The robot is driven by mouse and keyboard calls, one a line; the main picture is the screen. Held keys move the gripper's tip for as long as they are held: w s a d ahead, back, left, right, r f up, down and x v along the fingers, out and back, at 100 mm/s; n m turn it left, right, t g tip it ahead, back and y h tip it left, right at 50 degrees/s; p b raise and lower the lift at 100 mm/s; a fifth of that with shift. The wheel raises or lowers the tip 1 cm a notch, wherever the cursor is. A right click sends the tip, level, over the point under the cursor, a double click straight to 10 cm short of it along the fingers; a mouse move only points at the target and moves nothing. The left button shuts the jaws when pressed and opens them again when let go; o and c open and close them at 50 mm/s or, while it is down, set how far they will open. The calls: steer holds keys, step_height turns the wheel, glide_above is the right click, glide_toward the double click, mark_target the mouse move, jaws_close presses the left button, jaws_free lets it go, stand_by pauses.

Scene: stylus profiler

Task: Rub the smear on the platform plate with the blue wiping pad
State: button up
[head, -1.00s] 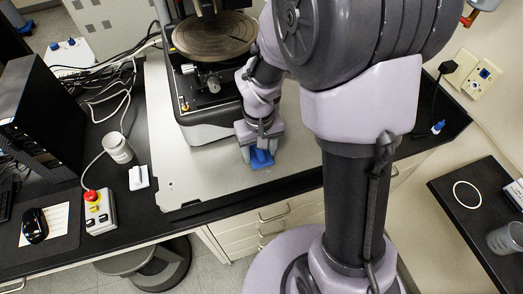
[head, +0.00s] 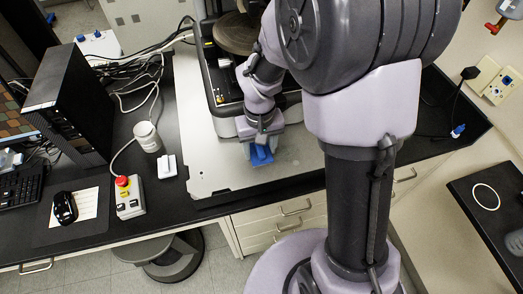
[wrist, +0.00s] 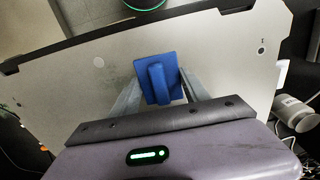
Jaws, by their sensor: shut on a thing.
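The platform plate (head: 215,165) is a wide, light grey sheet on the black bench; it also fills much of the wrist view (wrist: 225,50). My gripper (head: 260,147) is shut on the blue wiping pad (head: 262,157) over the front part of the plate. In the wrist view, the pad (wrist: 157,72) is a flat blue square with a raised grip between the two fingers of my gripper (wrist: 160,88). I cannot tell whether the pad touches the plate.
The profiler (head: 228,122) with its round stage (head: 240,35) stands behind my gripper. To the left are a white jar (head: 147,137), a control box with a red button (head: 129,197), and a black computer tower (head: 72,105). The plate's front left is clear.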

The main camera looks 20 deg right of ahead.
mark_target(261, 148)
steer(key=shift+d+r+p, duration=0.2)
steer(key=shift+r+p, duration=0.1)
steer(key=shift+r, duration=0.25)
steer(key=shift+d+r+p, duration=0.15)
steer(key=shift+r+p, duration=0.15)
steer(key=shift+r, duration=0.2)
steer(key=shift+a+r+p, duration=0.15)
steer(key=shift+r+p, duration=0.45)
steer(key=shift+r, duration=0.1)
steer(key=shift+r+p, duration=1.15)
steer(key=shift+r, duration=0.3)
